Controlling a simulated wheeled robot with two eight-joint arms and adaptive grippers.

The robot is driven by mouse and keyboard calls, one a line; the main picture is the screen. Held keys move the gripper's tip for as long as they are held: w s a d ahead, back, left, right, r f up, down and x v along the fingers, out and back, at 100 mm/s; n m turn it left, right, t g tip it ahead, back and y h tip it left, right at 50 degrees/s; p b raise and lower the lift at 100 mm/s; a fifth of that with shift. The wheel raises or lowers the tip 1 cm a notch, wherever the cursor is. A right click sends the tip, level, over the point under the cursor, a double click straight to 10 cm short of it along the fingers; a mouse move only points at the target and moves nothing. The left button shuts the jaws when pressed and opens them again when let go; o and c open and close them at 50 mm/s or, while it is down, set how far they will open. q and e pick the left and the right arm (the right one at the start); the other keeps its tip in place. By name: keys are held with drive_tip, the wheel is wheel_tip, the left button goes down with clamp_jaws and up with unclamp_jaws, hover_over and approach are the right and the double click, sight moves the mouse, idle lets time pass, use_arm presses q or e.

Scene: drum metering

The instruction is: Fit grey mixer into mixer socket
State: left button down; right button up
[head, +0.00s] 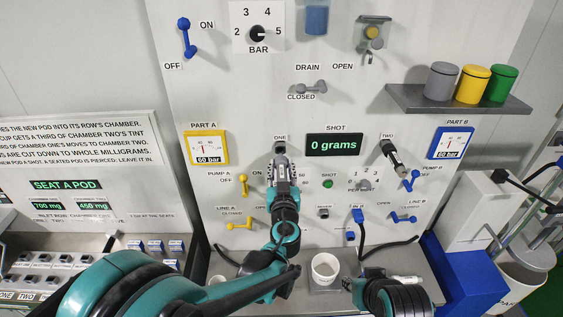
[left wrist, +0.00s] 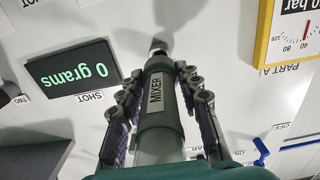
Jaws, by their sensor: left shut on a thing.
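The grey mixer (left wrist: 162,110) is a cylinder with a white MIXER label, seen in the left wrist view. My left gripper (head: 282,178) is shut on it, one finger along each side. In the head view the gripper hides most of the mixer and stands just below the ONE label on the white panel. A short dark fitting (head: 279,147) shows under that label, in line with the gripper. In the left wrist view a rounded metal end (left wrist: 160,45) lies at the mixer's far end; whether they touch I cannot tell. My right arm is at the lower right of the head view; its jaw state is unclear.
A dark fitting (head: 395,152) sticks out under the TWO label. The shot display (head: 334,145) reads 0 grams. A white cup (head: 325,269) stands below the panel. Grey, yellow and green canisters stand on a shelf (head: 460,101). Blue and yellow levers stick out nearby.

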sight(282, 179)
use_arm(q)
drive_tip(key=shift+s, duration=0.4)
drive_tip(key=shift+s, duration=0.1)
drive_tip(key=shift+s+d, duration=0.1)
drive_tip(key=shift+s, duration=1.85)
use_arm(e)
drive_tip(key=shift+f, duration=0.25)
